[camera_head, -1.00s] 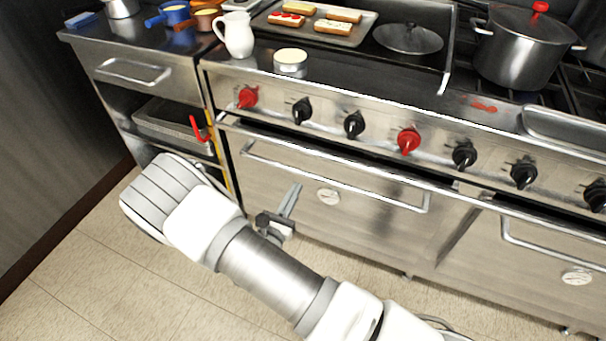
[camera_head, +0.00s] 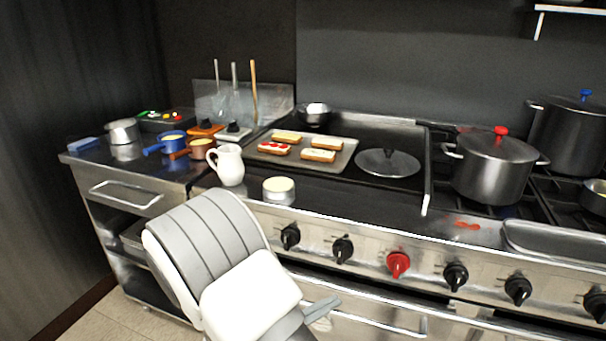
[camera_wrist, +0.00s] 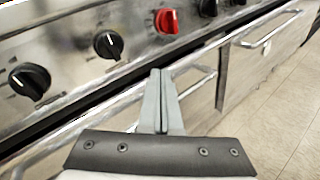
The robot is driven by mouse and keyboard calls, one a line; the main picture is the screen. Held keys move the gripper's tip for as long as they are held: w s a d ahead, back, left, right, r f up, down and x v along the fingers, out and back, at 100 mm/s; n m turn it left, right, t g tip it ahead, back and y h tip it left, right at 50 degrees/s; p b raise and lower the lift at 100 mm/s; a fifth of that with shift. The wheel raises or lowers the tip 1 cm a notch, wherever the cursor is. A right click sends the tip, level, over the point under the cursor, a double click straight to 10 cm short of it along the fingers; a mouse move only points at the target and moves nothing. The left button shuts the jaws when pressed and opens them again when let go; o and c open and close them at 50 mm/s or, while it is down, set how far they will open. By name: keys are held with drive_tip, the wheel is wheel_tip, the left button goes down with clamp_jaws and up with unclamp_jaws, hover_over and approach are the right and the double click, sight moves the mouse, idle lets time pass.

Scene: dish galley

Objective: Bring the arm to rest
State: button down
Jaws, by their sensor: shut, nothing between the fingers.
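My gripper (camera_wrist: 160,78) is shut and empty in the wrist view, its two grey fingers lying together. It points at the steel oven front, just below the row of knobs; I cannot tell whether it touches. In the head view my white and grey arm rises in front of the range (camera_head: 350,312), and a grey finger shows at its right side.
A white pitcher (camera_head: 228,166) and a pale round tin (camera_head: 279,191) stand near the range's front edge, close above my arm. A tray (camera_head: 347,151) of toasts, a lid (camera_head: 388,162) and a large pot (camera_head: 492,168) are farther back. Red and black knobs (camera_wrist: 108,44) stick out near my gripper.

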drive_tip(key=s+d+r+m+g+y, duration=0.9)
drive_tip(key=s+d+r+m, duration=0.2)
drive_tip(key=s+r+m, duration=0.5)
wheel_tip(320, 180, up, 21)
drive_tip(key=s+a+m+t+y+p, duration=0.2)
drive_tip(key=m+t+y+p, duration=0.2)
drive_tip(key=p, duration=1.3)
drive_tip(key=shift+a+m+t, duration=0.15)
drive_tip(key=shift+m+t, duration=0.15)
drive_tip(key=shift+m, duration=0.6)
drive_tip(key=c, duration=1.5)
unclamp_jaws()
drive_tip(key=shift+s, duration=0.1)
drive_tip(key=shift+c, duration=0.2)
